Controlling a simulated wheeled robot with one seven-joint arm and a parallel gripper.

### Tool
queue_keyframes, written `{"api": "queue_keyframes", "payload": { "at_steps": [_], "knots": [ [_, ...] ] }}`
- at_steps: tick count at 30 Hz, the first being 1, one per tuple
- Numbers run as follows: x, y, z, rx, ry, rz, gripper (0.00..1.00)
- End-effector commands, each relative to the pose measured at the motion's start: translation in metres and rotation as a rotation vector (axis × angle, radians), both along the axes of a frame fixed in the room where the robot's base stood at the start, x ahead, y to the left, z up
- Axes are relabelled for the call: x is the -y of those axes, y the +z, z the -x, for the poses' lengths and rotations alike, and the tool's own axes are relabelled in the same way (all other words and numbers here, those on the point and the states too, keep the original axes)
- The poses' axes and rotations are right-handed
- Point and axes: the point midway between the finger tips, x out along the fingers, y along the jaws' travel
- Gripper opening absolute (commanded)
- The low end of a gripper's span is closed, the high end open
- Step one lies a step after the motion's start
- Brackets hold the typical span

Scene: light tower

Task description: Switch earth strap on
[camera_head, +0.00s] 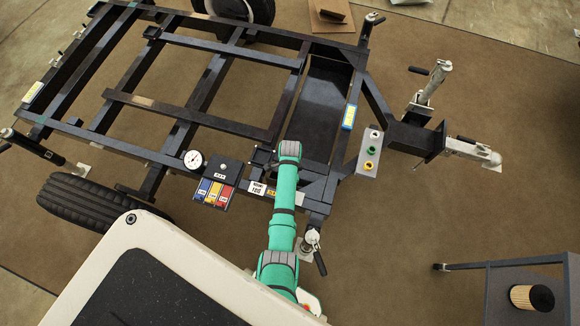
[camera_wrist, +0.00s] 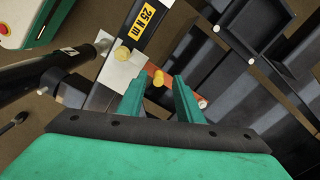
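In the wrist view an orange-red strip (camera_wrist: 178,80), which may be the earth strap, lies on the dark frame just beyond my fingertips. A brass knob (camera_wrist: 158,77) shows at its left part, in line with the gap between my fingers. Another brass stud (camera_wrist: 122,54) sits on a pale plate (camera_wrist: 117,72) to the upper left. My gripper (camera_wrist: 157,88) is open, with two green fingers apart and nothing visibly held. Whether the fingers reach around the knob I cannot tell. In the head view my green arm hides the strip and my gripper.
A yellow "25 N m" label (camera_wrist: 151,20) is above the studs. A black tube (camera_wrist: 45,80) runs at the left of the wrist view. In the head view a gauge (camera_head: 193,160), a box with coloured tags (camera_head: 214,190) and a jack leg (camera_head: 312,243) stand near my arm.

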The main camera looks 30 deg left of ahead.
Motion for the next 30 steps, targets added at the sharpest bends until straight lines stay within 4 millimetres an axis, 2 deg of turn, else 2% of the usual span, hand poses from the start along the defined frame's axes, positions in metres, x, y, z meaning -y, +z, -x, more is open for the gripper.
{"api": "queue_keyframes", "payload": {
  "at_steps": [7, 11, 24, 30],
  "knots": [
    [0.0, 0.001, 0.001, -0.001, 0.001, 0.001, 0.33],
    [0.0, 0.011, 0.0, 0.0, 0.001, 0.001, 0.33],
    [-0.001, 0.088, 0.0, 0.001, 0.001, 0.0, 0.33],
    [-0.001, 0.105, 0.001, -0.001, 0.001, 0.001, 0.33]
  ]
}}
